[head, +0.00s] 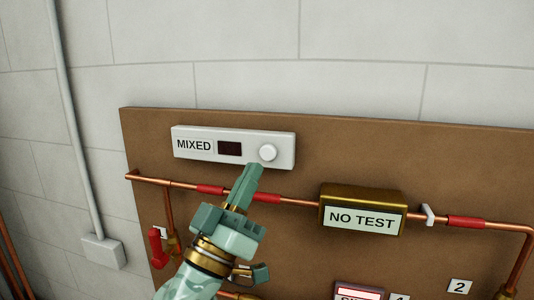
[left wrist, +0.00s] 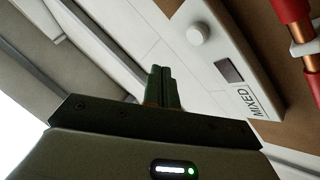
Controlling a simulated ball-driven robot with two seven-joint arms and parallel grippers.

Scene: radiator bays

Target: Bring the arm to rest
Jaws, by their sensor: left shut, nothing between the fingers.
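My left gripper (head: 249,178) is in the middle of the head view, its green fingers closed together and empty. It points up toward a white panel (head: 212,160) marked MIXED, which has a dark display and a round white knob. The fingertips appear just below the knob (head: 268,152); I cannot tell whether they touch the panel. In the left wrist view the fingers (left wrist: 162,76) are together, with the knob (left wrist: 197,34) to their upper right and a visible space between. My right gripper is in neither view.
A brown board (head: 420,150) on a pale block wall carries copper pipes (head: 300,201) with red bands. A brass box (head: 362,208) reads NO TEST. A red lever (head: 157,247) is at lower left. A grey conduit (head: 78,130) runs down to a wall box. Numbered tags are at lower right.

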